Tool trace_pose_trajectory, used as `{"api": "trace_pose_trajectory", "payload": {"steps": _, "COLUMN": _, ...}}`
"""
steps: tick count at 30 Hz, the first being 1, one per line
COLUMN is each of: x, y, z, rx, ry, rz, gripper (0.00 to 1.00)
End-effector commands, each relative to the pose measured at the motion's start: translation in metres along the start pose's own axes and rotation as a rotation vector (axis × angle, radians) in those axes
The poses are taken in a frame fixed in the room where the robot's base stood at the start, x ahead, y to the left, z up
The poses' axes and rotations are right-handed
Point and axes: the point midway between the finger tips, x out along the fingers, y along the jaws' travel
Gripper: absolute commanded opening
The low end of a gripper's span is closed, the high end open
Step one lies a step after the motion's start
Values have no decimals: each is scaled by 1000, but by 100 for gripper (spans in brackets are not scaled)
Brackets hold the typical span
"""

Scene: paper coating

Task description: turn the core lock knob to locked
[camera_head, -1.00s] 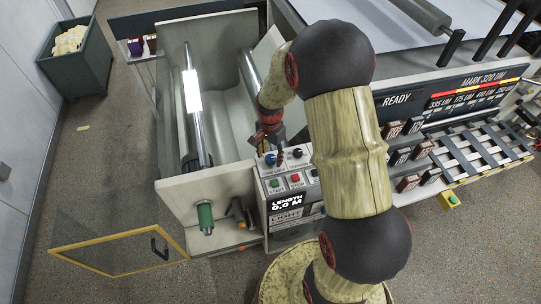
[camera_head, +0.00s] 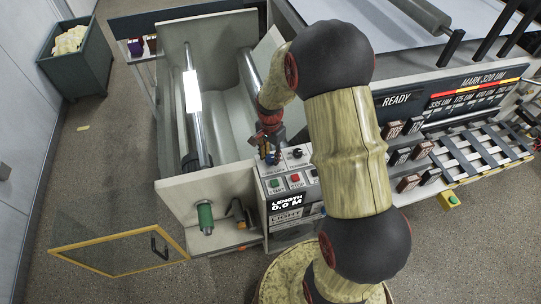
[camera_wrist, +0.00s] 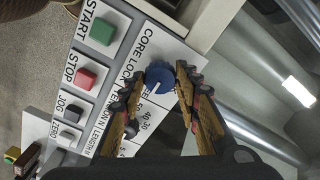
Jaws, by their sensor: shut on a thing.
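The core lock knob is a round blue knob (camera_wrist: 159,78) with a pale pointer line, on a white panel beside the words CORE LOCK. My gripper (camera_wrist: 158,84) reaches down on it in the wrist view, with one finger at each side of the knob, shut on it. In the head view my gripper (camera_head: 271,156) is at the panel's upper left corner and mostly covers the knob. The locked and free marks around the knob are partly hidden by the fingers, so its setting is unclear.
Beside the knob are a green START button (camera_wrist: 103,29), a red STOP button (camera_wrist: 86,76) and a black tension knob (camera_head: 297,153). The roll bay with a metal shaft (camera_head: 190,90) lies left of my arm. An open yellow-framed guard door (camera_head: 120,268) stands at lower left.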

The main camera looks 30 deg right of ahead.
Motion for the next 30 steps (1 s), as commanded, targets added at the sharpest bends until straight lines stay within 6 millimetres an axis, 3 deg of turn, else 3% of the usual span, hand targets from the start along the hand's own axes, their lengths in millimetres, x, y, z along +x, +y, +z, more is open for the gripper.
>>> {"api": "trace_pose_trajectory", "payload": {"steps": 14, "x": 0, "y": 0, "z": 0, "rx": -93, "ry": 0, "rz": -1, "gripper": 7}}
{"api": "trace_pose_trajectory", "payload": {"steps": 30, "x": 0, "y": 0, "z": 0, "rx": -564, "ry": 1, "rz": -1, "gripper": 7}}
